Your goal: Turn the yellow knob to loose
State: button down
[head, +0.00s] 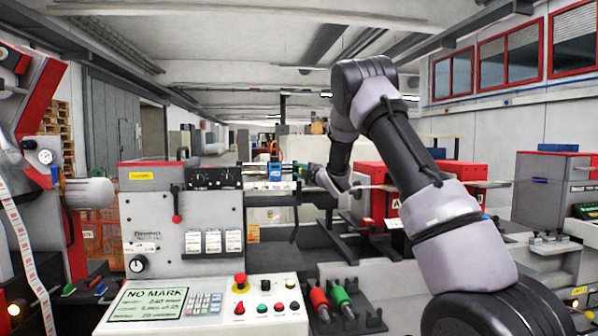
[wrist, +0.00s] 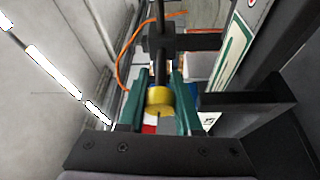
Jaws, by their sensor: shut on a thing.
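The yellow knob (wrist: 159,101) is a short cylinder at the centre of the wrist view, with a dark rod running up behind it. My gripper (wrist: 160,90) has its two green fingers on either side of the knob, shut on it. In the head view my arm reaches over the machine, and its end is near the blue and white unit (head: 275,171). The knob cannot be made out in the head view. Any loose or tight marking is not readable.
A dark bracket (wrist: 245,100) stands close on the right in the wrist view. An orange cable (wrist: 124,62) loops at the left. In the head view, the control panel (head: 215,300) and red and green-handled tools (head: 341,296) lie in front.

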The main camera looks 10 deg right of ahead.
jog(key=shift+f+n+g, duration=0.1)
jog(key=shift+n+g, duration=0.3)
jog(key=shift+n, duration=0.4)
jog(key=c, duration=0.6)
grip_release()
